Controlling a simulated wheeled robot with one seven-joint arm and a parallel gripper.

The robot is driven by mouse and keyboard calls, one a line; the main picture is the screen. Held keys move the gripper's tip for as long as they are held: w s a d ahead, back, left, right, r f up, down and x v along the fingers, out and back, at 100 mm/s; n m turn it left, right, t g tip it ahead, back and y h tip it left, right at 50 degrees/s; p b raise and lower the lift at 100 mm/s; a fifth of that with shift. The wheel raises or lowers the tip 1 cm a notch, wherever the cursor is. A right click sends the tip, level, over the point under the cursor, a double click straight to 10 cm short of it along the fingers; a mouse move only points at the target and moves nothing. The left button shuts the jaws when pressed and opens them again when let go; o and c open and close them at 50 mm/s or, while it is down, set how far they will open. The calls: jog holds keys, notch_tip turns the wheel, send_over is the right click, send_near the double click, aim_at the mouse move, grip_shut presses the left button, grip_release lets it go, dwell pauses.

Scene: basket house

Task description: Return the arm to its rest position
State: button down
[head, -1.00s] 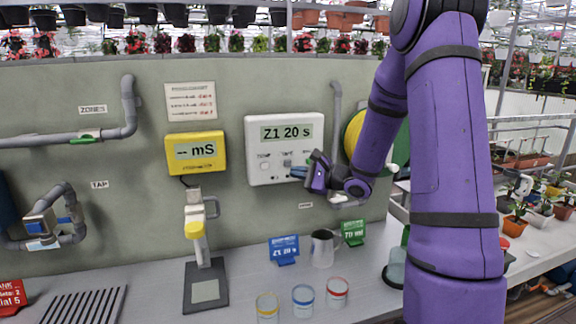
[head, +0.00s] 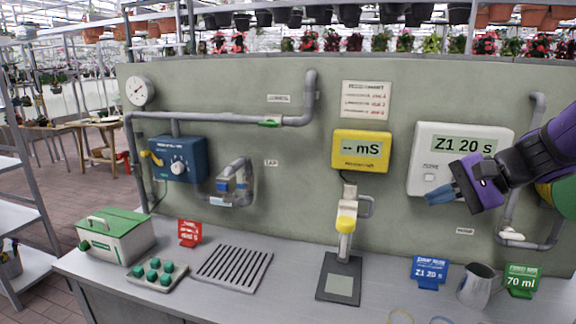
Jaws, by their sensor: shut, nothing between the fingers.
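My purple arm comes in from the right edge. My gripper (head: 436,196) is at its end, with blue-grey fingers pointing left. The fingers are shut with nothing visible between them. They are in front of the lower left part of the white control box (head: 417,160), whose display reads "Z1 20 s".
A yellow meter (head: 361,165) hangs above a probe stand (head: 345,240). A blue sign (head: 430,288), metal jug (head: 478,284) and green sign (head: 522,289) stand below the gripper. A green-lidded box (head: 117,245), drain grate (head: 235,268) and pipes lie left.

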jog(key=s+d+r+n+h, duration=0.1)
jog(key=s+n+h, duration=0.3)
jog(key=s, duration=0.5)
jog(key=s+d+r+n+h, duration=0.1)
jog(key=s+r+n+h, duration=0.2)
jog(key=s, duration=0.6)
jog(key=n+h, duration=0.2)
jog(key=h, duration=0.1)
jog(key=shift+d+r+t, duration=0.2)
jog(key=shift+d+t, duration=0.1)
